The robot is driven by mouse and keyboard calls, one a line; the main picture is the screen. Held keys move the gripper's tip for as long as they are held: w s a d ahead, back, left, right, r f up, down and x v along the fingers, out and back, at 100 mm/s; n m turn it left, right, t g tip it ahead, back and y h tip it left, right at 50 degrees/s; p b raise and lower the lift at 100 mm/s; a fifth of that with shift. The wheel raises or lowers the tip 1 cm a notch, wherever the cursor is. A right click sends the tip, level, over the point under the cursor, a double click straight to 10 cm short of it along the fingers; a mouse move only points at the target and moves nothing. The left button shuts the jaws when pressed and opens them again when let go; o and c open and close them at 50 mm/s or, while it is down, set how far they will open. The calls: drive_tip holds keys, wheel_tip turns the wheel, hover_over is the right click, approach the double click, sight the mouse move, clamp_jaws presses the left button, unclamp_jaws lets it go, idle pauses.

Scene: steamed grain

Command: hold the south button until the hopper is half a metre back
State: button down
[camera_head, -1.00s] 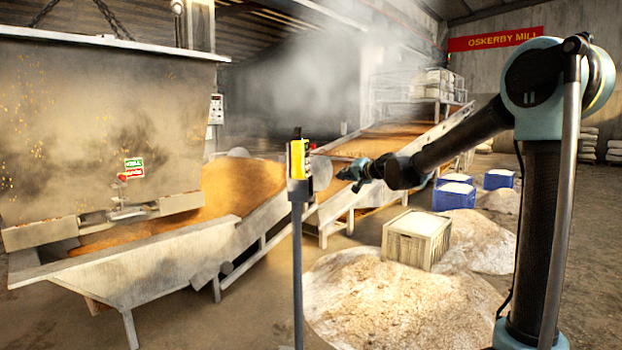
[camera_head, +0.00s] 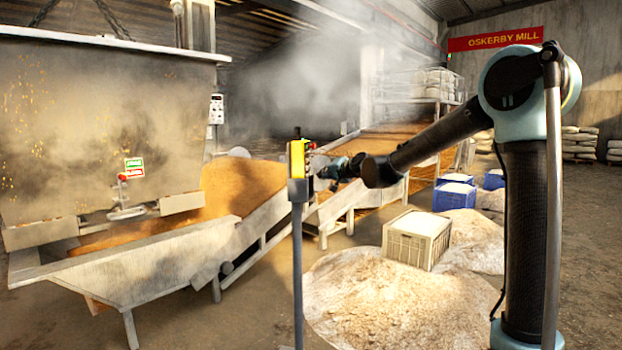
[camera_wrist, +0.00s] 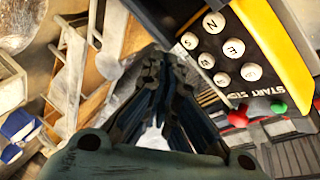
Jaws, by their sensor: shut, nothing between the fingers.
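The pendant (camera_head: 298,160), a yellow and black button box, stands on a grey post in the middle of the head view. In the wrist view the pendant (camera_wrist: 262,40) shows several white lettered buttons (camera_wrist: 221,50); I cannot surely tell which is the south one. My gripper (camera_head: 322,170) is just right of the pendant. In the wrist view my gripper (camera_wrist: 152,60) is shut and empty, its tips left of the buttons; no press shows. The hopper (camera_head: 100,130), a big stained metal bin on chains, hangs at left above a grain trough.
The metal trough (camera_head: 150,270) and an orange grain conveyor (camera_head: 390,140) run behind the pendant. A pale crate (camera_head: 417,238) sits among grain heaps (camera_head: 390,305), with blue crates (camera_head: 455,195) behind. Steam hangs at the back. In the wrist view, red and green START/STOP buttons (camera_wrist: 258,110) sit below.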

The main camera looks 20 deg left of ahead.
drive_tip(key=shift+a, duration=0.55)
drive_tip(key=shift+a, duration=0.15)
idle(1.0)
drive_tip(key=shift+s+a+r, duration=0.1)
drive_tip(key=shift+a, duration=0.2)
